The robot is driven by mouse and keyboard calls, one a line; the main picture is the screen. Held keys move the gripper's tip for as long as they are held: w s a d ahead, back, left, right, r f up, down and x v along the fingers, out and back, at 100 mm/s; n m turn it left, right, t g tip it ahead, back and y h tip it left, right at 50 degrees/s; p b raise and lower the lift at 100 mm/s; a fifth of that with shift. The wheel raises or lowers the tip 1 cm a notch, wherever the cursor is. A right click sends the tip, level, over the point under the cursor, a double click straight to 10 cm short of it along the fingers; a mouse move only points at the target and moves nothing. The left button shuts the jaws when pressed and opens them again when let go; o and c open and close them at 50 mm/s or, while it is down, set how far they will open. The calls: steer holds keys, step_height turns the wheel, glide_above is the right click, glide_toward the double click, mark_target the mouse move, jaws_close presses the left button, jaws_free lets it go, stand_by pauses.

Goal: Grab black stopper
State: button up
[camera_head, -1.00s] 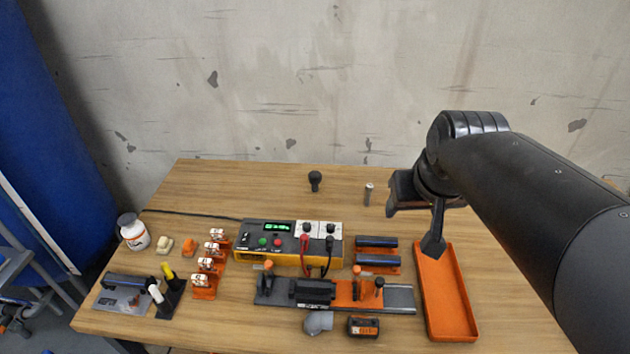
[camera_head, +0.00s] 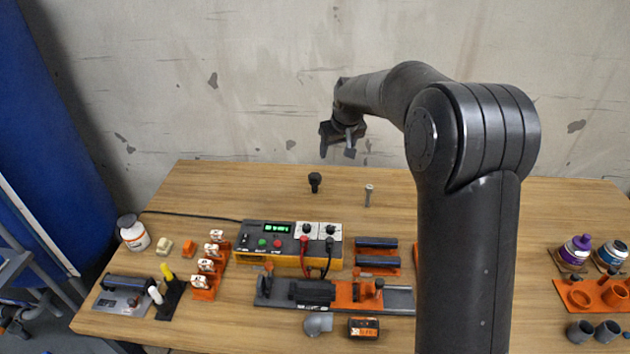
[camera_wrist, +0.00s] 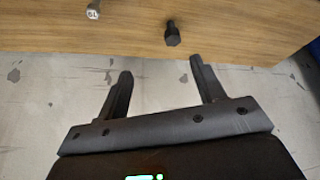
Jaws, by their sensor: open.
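The black stopper (camera_head: 315,182) stands at the back of the wooden table, with a round head and a narrower lower part. It also shows in the wrist view (camera_wrist: 172,34), beyond and between the fingertips. My gripper (camera_head: 338,150) is open and empty, above the table's back edge and a little right of the stopper in the head view. Its two fingers are spread in the wrist view (camera_wrist: 160,72), and neither touches the stopper.
A grey pin with a pale top (camera_head: 368,195) stands right of the stopper. A meter box (camera_head: 285,240) with cables sits in front. The wall (camera_head: 250,90) rises behind the table. The tabletop around the stopper is clear.

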glide_toward(315, 176)
steer(key=shift+n+g+y, duration=0.3)
steer(key=shift+n, duration=0.2)
steer(key=x, duration=0.6)
steer(key=shift+d, duration=0.2)
steer(key=shift+x, duration=3.05)
steer(key=shift+w+d, duration=0.1)
steer(key=shift+w, duration=0.05)
steer(key=shift+c, duration=0.3)
steer(key=c, duration=1)
steer(key=shift+r, duration=0.15)
